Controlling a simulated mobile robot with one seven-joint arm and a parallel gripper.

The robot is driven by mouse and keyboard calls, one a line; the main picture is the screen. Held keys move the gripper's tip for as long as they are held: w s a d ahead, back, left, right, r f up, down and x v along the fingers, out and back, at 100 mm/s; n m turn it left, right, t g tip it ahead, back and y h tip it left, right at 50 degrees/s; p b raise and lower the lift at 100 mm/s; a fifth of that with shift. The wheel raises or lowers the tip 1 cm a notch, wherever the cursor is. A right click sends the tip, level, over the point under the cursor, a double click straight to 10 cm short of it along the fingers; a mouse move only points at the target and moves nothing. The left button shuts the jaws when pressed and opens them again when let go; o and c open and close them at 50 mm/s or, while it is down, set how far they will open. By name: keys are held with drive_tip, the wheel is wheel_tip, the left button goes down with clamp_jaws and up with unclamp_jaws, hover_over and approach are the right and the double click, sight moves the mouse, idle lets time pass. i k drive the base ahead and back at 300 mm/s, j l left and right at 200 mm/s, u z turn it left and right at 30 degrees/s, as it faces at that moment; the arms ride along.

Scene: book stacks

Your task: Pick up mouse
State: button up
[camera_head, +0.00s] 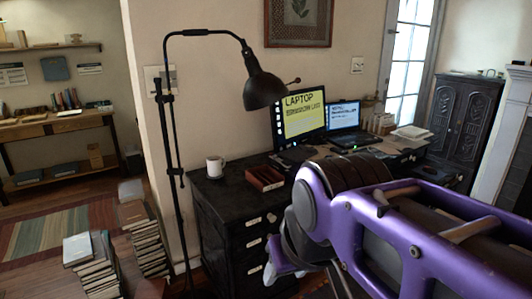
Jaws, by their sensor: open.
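I cannot make out a mouse in this view. The black desk (228,190) is where the laptop (345,125) and a monitor (303,115) stand, and part of its top is hidden behind my purple arm. My arm fills the lower right and crosses in front of the desk. I cannot make out the fingers of my gripper in this view.
A white mug (215,166) and a reddish-brown box (264,179) stand on the desk's left part. A black floor lamp (263,88) leans over it. Papers (412,133) lie at its right. Book stacks (92,265) stand on the floor at the lower left.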

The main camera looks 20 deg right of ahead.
sight(431, 171)
drive_tip(key=z, duration=1.7)
drive_tip(key=i+u, duration=0.1)
drive_tip(key=i, duration=1.55)
drive_tip(key=i+l+u, duration=0.1)
drive_tip(key=i, duration=1.55)
drive_tip(key=i+l+u, duration=0.15)
drive_tip(key=i, duration=0.2)
